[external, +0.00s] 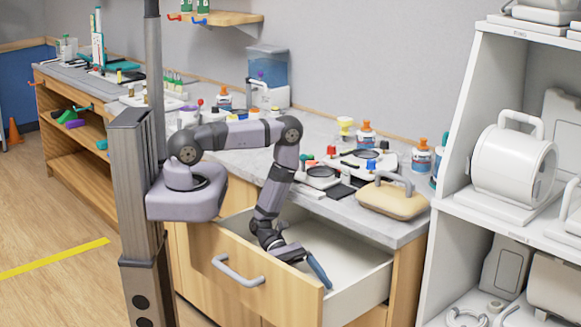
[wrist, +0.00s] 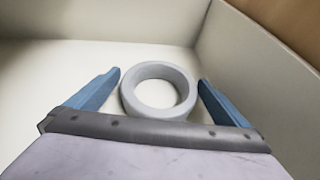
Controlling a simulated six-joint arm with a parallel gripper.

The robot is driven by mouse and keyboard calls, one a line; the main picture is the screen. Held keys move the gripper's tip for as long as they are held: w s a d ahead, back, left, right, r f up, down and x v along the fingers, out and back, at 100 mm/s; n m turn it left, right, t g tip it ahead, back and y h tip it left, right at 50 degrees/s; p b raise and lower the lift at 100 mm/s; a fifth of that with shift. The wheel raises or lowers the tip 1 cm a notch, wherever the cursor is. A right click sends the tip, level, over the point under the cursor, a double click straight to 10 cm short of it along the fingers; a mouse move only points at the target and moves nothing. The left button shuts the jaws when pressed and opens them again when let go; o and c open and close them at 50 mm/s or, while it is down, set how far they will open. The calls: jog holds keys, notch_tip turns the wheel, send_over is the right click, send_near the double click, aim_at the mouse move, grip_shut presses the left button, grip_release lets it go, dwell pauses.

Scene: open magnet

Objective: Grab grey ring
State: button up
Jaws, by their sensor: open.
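The grey ring (wrist: 184,75) lies flat on the pale floor of the open drawer in the wrist view. It sits between and slightly beyond the two blue fingers of my gripper (wrist: 160,85). The fingers are apart, one on each side of the ring, with nothing held. In the external view my gripper (external: 317,270) reaches down into the open drawer (external: 362,285). The ring is hidden there behind the drawer front and my gripper.
The drawer's side wall (wrist: 245,60) rises close on the right. The drawer front has a grey handle (external: 237,272). Above is a grey counter (external: 345,208) with a beige handled block (external: 392,200) and several bottles. A white shelf unit (external: 445,260) stands at the right.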

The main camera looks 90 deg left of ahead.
jog(key=shift+c, duration=0.3)
jog(key=c, duration=1)
jog(key=shift+r, duration=0.2)
jog(key=shift+r, duration=4.85)
